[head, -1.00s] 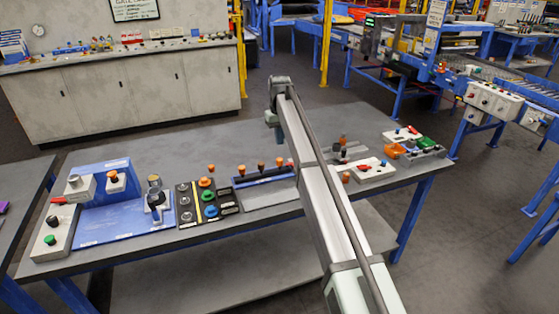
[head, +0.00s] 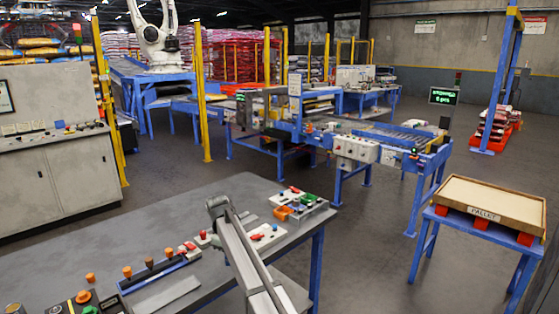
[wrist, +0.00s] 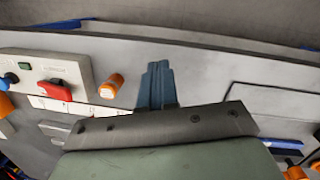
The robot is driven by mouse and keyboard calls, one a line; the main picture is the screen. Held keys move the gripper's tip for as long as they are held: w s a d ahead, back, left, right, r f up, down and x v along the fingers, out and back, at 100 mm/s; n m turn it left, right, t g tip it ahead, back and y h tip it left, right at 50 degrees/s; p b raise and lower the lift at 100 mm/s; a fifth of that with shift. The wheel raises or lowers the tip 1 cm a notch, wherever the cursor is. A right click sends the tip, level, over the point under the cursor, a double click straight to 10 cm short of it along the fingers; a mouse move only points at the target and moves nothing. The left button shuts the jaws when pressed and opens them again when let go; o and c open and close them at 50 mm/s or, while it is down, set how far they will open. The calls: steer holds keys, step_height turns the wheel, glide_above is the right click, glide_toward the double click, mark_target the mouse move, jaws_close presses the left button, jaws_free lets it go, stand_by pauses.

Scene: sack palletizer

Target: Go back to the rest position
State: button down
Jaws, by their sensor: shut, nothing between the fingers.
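My gripper (wrist: 156,86) shows in the wrist view, its blue-grey fingers pressed together with nothing between them. It is over the grey workbench (head: 245,190). An orange knob (wrist: 111,86) and a white box with a red switch (wrist: 63,74) are to the left of the fingers in the wrist view. In the head view my arm reaches forward over the bench between the row of orange-topped pegs and the control boxes. The fingers cannot be made out there.
A pallet stand (head: 484,213) and a conveyor with a control box (head: 356,149) stand beyond, across open floor.

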steer(key=s+d+f+m+g, duration=0.1)
steer(key=s+d+f+m, duration=0.1)
steer(key=s+d+f, duration=0.75)
steer(key=s+d+f+m+g, duration=0.1)
steer(key=s+d+f, duration=0.4)
steer(key=f, duration=0.7)
steer(key=s+d+f+m+g, duration=0.1)
steer(key=s+d+f+m, duration=0.1)
steer(key=s+d+f, duration=0.6)
steer(key=s+d+f+m+g, duration=0.1)
steer(key=s+d+f, duration=0.3)
steer(key=s, duration=0.7)
steer(key=s+d+f+m+g+y, duration=0.1)
steer(key=s+d+f+m, duration=0.2)
steer(key=s+f, duration=0.3)
steer(key=s+d+f+m+g, duration=0.1)
steer(key=s+d+f+m, duration=0.2)
steer(key=s, duration=1.3)
step_height(320, 180, down, 2)
steer(key=shift+d+f+g+y, duration=0.1)
steer(key=shift+d+g+y, duration=0.25)
steer(key=shift+d, duration=0.45)
